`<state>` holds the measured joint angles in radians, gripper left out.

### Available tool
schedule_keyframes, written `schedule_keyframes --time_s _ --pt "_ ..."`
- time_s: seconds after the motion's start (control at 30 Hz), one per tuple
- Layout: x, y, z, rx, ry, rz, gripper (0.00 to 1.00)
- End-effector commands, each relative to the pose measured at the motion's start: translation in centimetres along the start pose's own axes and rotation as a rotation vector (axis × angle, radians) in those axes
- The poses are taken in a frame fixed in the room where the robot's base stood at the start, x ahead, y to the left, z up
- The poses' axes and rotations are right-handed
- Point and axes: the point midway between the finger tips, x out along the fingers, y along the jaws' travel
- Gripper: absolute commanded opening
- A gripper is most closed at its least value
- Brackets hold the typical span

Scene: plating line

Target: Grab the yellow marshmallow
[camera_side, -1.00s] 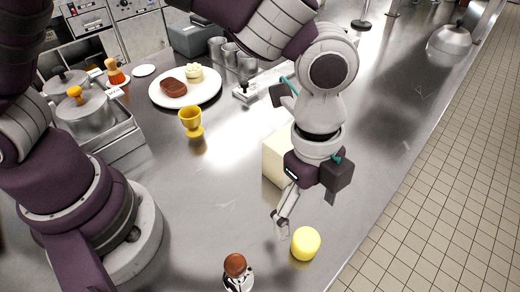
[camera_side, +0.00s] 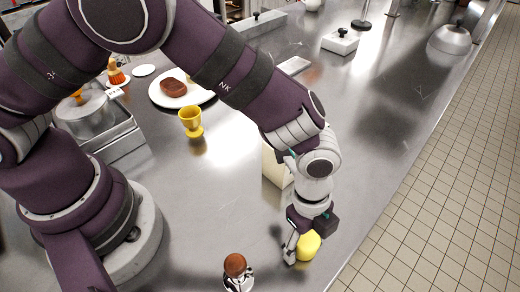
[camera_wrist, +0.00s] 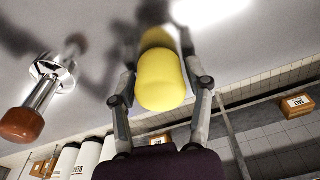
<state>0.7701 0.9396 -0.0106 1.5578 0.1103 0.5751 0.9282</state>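The yellow marshmallow (camera_side: 309,246) stands on the steel counter near its front right edge. In the wrist view the marshmallow (camera_wrist: 160,82) is between the two fingers of my gripper (camera_wrist: 156,52). The fingers look spread, with a small gap on the left; the right finger is very close to its side, and I cannot tell if it touches. In the side view my gripper (camera_side: 300,252) is down low at the marshmallow, one finger showing on its left. The gripper hides part of the marshmallow there, and the other finger is hidden.
A metal tool with a brown knob (camera_side: 235,265) stands left of the marshmallow and also shows in the wrist view (camera_wrist: 22,125). A cream block (camera_side: 272,166) is behind my wrist. A yellow cup (camera_side: 191,121) and a plate (camera_side: 205,97) are farther back. The counter's edge is close on the right.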

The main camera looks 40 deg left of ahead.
Motion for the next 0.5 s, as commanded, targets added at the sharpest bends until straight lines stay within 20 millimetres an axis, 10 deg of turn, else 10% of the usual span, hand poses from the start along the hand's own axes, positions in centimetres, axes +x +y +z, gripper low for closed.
schedule_keyframes --time_s 0.5 --pt "-0.56 -0.07 -0.11 0.0 0.002 -0.002 0.29"
